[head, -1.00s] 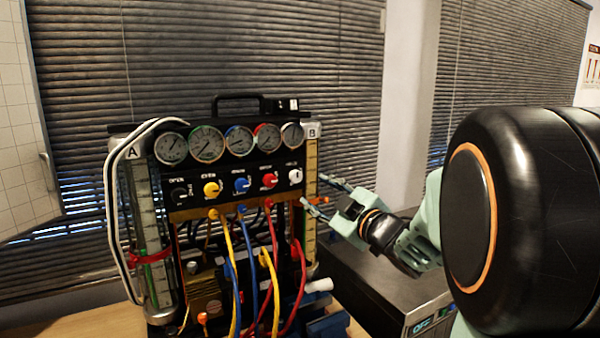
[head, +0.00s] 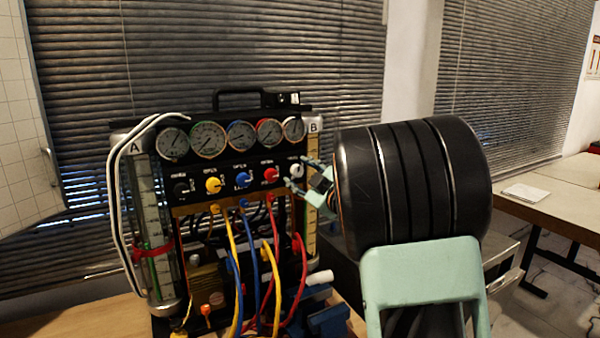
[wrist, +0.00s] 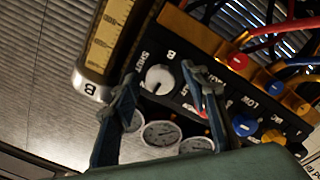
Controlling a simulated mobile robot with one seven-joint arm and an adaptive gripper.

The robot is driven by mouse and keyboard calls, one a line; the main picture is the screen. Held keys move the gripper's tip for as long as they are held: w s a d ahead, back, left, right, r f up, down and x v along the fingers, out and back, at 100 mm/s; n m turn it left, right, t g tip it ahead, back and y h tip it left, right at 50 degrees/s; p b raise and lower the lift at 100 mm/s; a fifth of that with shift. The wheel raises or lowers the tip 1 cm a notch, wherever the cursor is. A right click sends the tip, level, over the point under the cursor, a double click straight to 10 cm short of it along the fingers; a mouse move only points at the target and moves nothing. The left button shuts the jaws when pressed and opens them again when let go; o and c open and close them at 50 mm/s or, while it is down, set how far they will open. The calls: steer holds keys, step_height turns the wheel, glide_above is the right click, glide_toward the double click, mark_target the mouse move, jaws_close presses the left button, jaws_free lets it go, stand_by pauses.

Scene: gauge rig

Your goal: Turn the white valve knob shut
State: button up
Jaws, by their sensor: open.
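The white valve knob (head: 297,171) is at the right end of the knob row on the gauge rig's black panel. In the wrist view the white knob (wrist: 159,78) shows between my two fingers, with lettering including "SHUT" beside it. My gripper (head: 297,174) is open, its fingertips at the right end of the panel by the knob. In the wrist view my gripper (wrist: 158,80) has one finger on each side of the knob. I cannot tell whether the fingers touch it. My arm's big black joint hides the area right of the rig.
Red (head: 270,175), blue (head: 243,180), yellow (head: 213,185) and black (head: 181,189) knobs sit left of the white one. Several gauges (head: 240,136) line the top. Coloured hoses hang below. Tube B (head: 312,200) stands close on the right.

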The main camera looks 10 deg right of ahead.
jaws_close()
stand_by(0.4)
steer(key=shift+m, duration=0.4)
steer(key=m, duration=0.3)
steer(key=shift+m, duration=0.3)
steer(key=m+p, duration=0.1)
steer(key=m, duration=0.3)
steer(key=shift+m+p, duration=0.3)
steer(key=shift+p, duration=0.1)
steer(key=m+p, duration=0.2)
steer(key=m, duration=0.4)
steer(key=shift+r+p, duration=0.1)
steer(key=shift+p, duration=0.3)
steer(key=shift+a+m+p, duration=0.1)
steer(key=shift+m+p, duration=0.55)
steer(key=shift+m, duration=0.85)
